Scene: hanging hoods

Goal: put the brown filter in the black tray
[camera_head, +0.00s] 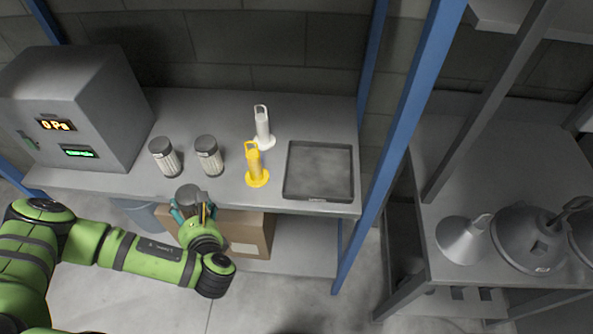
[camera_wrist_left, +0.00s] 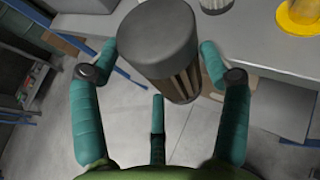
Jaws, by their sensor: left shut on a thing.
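The brown filter (camera_head: 188,193) has a grey cap and brown pleats; it fills the upper middle of the left wrist view (camera_wrist_left: 178,84), somewhat tilted there. My left gripper (camera_head: 194,212) is shut on it, with teal fingers around its sides, in front of the shelf's front edge. Its lower end is hidden by the gripper in the head view. The black tray (camera_head: 318,170) lies flat and empty at the right end of the shelf, right of and beyond the gripper. My right gripper is not in view.
Two pale-pleated filters (camera_head: 165,157) (camera_head: 208,156) stand upright near the shelf's front. A yellow handled piece (camera_head: 256,167) and a white one (camera_head: 263,130) stand between them and the tray. A blue post (camera_head: 400,130) rises right of the tray. A grey box (camera_head: 70,110) is at left.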

